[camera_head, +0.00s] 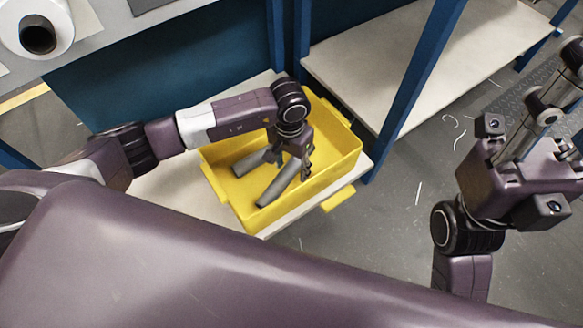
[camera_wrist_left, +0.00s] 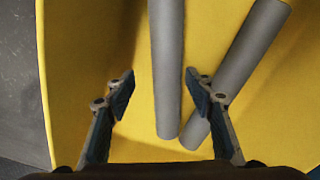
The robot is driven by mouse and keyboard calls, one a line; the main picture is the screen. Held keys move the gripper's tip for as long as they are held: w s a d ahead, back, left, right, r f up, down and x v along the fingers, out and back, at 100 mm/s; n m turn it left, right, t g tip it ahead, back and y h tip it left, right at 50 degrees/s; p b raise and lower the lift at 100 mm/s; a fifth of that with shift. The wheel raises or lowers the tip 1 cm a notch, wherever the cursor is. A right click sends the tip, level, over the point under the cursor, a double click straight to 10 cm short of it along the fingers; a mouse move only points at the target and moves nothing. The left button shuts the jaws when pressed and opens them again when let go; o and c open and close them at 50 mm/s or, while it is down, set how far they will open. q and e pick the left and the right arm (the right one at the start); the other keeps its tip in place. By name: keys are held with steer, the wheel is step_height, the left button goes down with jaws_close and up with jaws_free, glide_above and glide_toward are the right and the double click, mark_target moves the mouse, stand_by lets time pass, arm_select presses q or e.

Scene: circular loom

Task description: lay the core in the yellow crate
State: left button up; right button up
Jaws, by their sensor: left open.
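Two grey cylindrical cores lie in the yellow crate (camera_head: 341,153), one core (camera_head: 250,162) toward its left side and the other core (camera_head: 277,187) nearer its front. My left gripper (camera_head: 291,162) points down into the crate, its fingers apart. In the left wrist view, one core (camera_wrist_left: 166,60) runs upright in the picture between the open fingers of my left gripper (camera_wrist_left: 160,90), and neither finger visibly grips it. The other core (camera_wrist_left: 242,70) lies slanted beside it, its lower end behind the right finger. My right gripper (camera_head: 555,85) is at the right edge, partly cut off.
The crate stands on a pale lower shelf (camera_head: 185,207) between blue posts (camera_head: 410,85). An empty pale shelf (camera_head: 365,60) is to its right. A white roll (camera_head: 60,25) sits at the upper left. Grey floor (camera_head: 400,190) lies open right of the crate.

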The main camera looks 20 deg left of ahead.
mark_target(290, 170)
arm_select(q)
step_height(290, 170, up, 11)
steer(key=shift+a+f, duration=0.15)
steer(key=shift+f, duration=0.05)
stand_by(0.5)
